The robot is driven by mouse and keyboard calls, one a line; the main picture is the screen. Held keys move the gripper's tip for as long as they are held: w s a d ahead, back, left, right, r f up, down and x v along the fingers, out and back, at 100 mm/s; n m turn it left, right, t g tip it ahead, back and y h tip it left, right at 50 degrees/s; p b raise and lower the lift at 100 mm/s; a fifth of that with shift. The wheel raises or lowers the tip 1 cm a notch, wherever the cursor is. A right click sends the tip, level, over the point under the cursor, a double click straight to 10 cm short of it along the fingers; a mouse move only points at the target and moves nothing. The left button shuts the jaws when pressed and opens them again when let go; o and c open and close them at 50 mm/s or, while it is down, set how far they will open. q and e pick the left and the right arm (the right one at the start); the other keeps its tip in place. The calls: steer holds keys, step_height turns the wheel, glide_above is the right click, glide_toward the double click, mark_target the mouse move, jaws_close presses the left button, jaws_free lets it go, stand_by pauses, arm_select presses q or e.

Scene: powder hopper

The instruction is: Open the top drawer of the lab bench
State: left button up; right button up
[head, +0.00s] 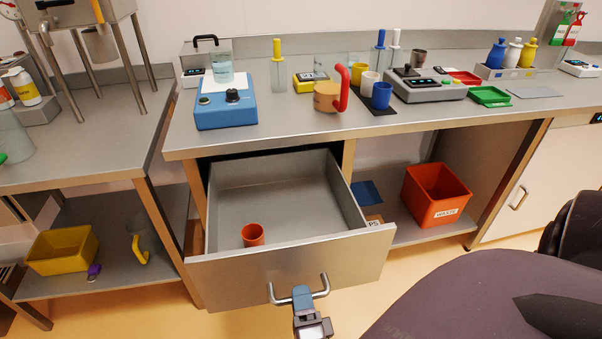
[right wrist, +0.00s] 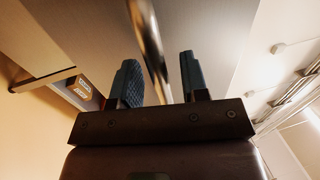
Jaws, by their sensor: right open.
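The top drawer (head: 290,269) of the lab bench (head: 350,125) is pulled far out, and its grey inside shows. An orange cup (head: 252,235) stands inside near the front. The drawer's bar handle (head: 322,288) is on the front panel. My right gripper (head: 303,295) is at the handle. In the right wrist view its two dark fingers (right wrist: 160,85) are apart, with the handle bar (right wrist: 148,35) passing between them. The bar looks clear of the right finger; contact with the left one I cannot tell. My left gripper is out of view.
On the bench top stand a blue device (head: 225,112) with a beaker, a grey scale (head: 425,88) and several bottles and cups. An orange waste bin (head: 436,195) is on the lower shelf right of the drawer. A second bench (head: 80,150) stands at left.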

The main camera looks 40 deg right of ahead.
steer(key=v, duration=1)
steer(key=shift+s, duration=0.3)
steer(key=shift+a, duration=0.15)
